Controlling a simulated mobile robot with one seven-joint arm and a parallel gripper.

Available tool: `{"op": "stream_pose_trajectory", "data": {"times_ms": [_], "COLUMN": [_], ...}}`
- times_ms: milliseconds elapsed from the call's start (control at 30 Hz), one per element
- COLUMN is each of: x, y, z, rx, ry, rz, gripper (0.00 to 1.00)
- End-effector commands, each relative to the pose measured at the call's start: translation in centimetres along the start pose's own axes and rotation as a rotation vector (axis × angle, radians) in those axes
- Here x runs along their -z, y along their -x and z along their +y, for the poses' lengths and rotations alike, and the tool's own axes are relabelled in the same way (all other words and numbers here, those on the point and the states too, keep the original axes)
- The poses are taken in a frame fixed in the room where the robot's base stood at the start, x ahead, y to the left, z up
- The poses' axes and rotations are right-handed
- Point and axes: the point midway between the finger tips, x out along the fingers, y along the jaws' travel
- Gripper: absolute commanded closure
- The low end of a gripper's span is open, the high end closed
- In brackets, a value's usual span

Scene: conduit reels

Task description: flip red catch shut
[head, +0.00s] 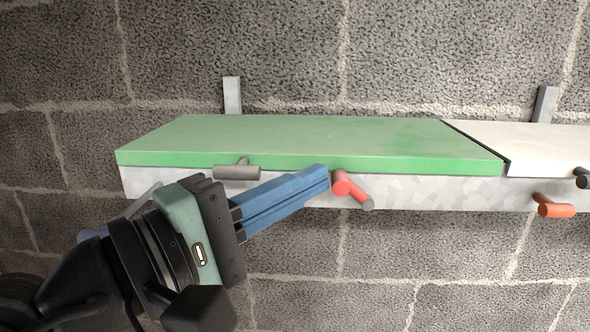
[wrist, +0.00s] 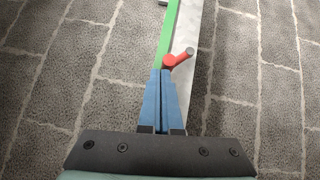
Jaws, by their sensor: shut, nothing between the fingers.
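The red catch (head: 341,184) is on the front face of the grey metal trunking (head: 437,193), just below the green lid's edge. Its short arm slants down and to the right, ending in a grey tip. In the wrist view the red catch (wrist: 170,61) lies just beyond the fingertips, its arm pointing up and right. My gripper (head: 324,178) has blue fingers, shut and empty, with the tips immediately left of the red catch. I cannot tell whether they touch it. In the wrist view my gripper (wrist: 161,73) points at the catch.
The green lid (head: 310,140) covers the left section and a white lid (head: 540,145) the right. A grey catch (head: 237,173) lies level behind my fingers. An orange-red catch (head: 555,208) and a dark one (head: 584,178) are at right. The block wall (head: 440,260) is behind.

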Motion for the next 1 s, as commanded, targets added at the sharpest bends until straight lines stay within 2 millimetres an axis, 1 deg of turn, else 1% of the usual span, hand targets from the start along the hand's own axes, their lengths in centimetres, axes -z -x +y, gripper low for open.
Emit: {"op": "stream_pose_trajectory", "data": {"times_ms": [33, 400, 633, 1000], "x": [-0.2, -1.6, -2.4, -2.4], "y": [-0.2, -1.5, -2.3, -2.4], "z": [0.7, 2.4, 2.8, 2.7], "rx": [0.000, -0.002, -0.001, -0.002], "ry": [0.000, 0.002, 0.002, 0.002], "rz": [-0.002, -0.001, -0.001, 0.000], "gripper": [1.00, 1.00, 1.00, 1.00]}}
